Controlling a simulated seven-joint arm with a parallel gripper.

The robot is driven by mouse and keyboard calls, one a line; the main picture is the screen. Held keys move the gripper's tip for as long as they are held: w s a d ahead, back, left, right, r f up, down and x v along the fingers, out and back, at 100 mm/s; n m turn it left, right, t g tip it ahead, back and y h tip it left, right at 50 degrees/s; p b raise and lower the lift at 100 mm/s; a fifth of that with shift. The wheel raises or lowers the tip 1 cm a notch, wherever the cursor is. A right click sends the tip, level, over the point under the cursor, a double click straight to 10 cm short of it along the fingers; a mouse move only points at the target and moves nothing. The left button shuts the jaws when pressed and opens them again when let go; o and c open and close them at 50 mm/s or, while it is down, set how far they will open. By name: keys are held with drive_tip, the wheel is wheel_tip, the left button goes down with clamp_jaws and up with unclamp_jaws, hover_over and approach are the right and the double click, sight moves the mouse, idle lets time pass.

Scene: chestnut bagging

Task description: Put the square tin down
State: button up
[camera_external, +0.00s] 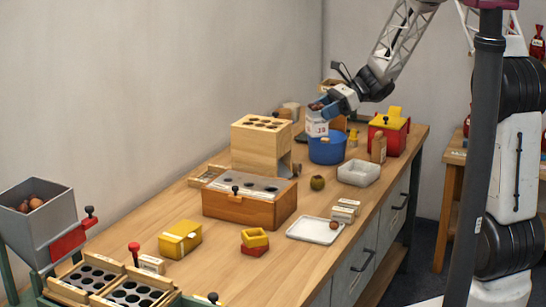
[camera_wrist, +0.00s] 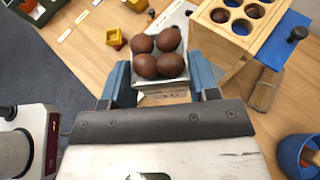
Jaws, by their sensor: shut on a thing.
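My gripper (camera_external: 330,105) is at the far end of the bench, beyond the blue pot. In the wrist view its two blue fingers (camera_wrist: 160,88) are closed on opposite sides of the square tin (camera_wrist: 160,95). The tin is pale metal and holds several brown chestnuts (camera_wrist: 158,53). In the external view the tin (camera_external: 317,128) shows as a pale box with dark marks, behind the pot's rim and partly hidden by it. The tin looks roughly upright. Its underside is hidden, so I cannot tell how far it is from the bench.
The blue pot (camera_external: 327,150) and a wooden block with holes (camera_external: 258,150) stand close by. A white tray (camera_external: 358,172) stands nearer.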

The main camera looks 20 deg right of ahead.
wheel_tip(320, 180, down, 12)
drive_tip(key=shift+f, duration=0.25)
drive_tip(key=shift+f, duration=0.15)
drive_tip(key=shift+f, duration=3)
drive_tip(key=shift+f, duration=1.85)
drive_tip(key=shift+f, duration=0.15)
drive_tip(key=o, duration=1.2)
